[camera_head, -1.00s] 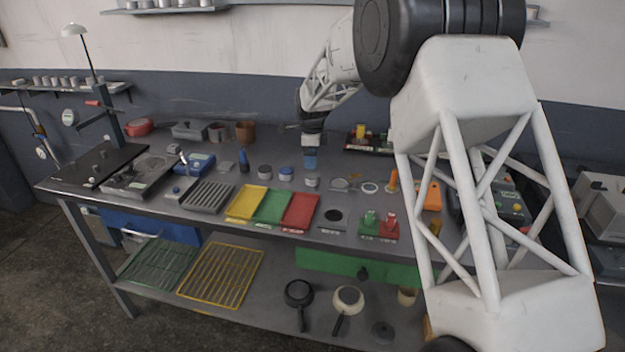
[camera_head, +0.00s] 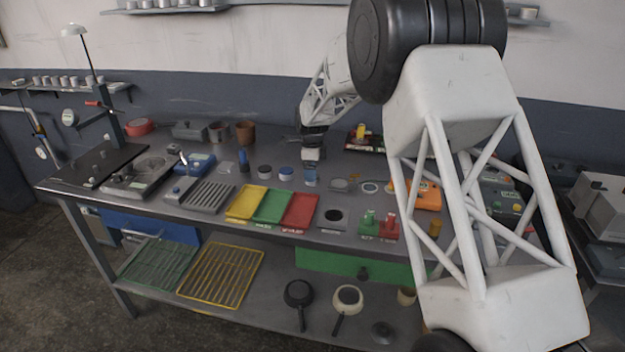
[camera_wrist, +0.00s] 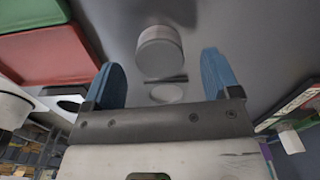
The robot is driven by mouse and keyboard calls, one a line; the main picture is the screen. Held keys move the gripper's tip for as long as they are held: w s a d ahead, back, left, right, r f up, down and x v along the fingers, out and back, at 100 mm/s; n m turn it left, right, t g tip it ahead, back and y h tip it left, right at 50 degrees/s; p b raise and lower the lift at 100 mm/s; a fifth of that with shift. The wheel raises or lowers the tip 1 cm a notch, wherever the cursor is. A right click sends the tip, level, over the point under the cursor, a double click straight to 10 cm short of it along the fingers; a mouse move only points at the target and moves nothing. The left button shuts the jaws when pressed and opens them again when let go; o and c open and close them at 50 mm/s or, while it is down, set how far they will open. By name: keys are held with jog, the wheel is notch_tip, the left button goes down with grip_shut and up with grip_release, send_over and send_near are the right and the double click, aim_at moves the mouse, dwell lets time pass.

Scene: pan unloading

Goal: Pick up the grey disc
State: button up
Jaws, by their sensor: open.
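My gripper (camera_head: 311,180) points down, low over the middle of the bench. In the wrist view its two blue fingers (camera_wrist: 161,62) are apart with nothing held between them. A flat, round grey disc (camera_wrist: 166,93) shows between the fingers, partly crossed by a dark strip. A short grey cylinder (camera_wrist: 160,48) stands just past it, ahead of the fingertips. In the head view a flat grey disc (camera_head: 340,185) lies on the bench just right of my gripper. My gripper hides the spot directly behind it there.
The red tray (camera_head: 299,211), green tray (camera_head: 272,207) and yellow tray (camera_head: 246,203) lie left of my gripper. Small round pots, one a blue-lidded pot (camera_head: 286,173), stand close on its left. A plate with a dark round patch (camera_head: 333,217) lies in front.

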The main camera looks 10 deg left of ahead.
jog(key=shift+f, duration=1.4)
jog(key=c, duration=1.1)
jog(key=shift+o, duration=0.2)
jog(key=shift+r, duration=0.1)
jog(key=shift+r, duration=0.85)
jog(key=shift+s+r, duration=0.1)
jog(key=shift+r, duration=0.85)
jog(key=s+d, duration=0.2)
jog(key=s, duration=0.2)
jog(key=s+d, duration=0.2)
jog(key=s, duration=0.3)
jog(key=s+d+r, duration=0.1)
jog(key=s+d, duration=0.1)
jog(key=s, duration=0.3)
jog(key=shift+s+d+r, duration=0.1)
jog(key=shift+s+d, duration=0.1)
jog(key=shift+d, duration=0.15)
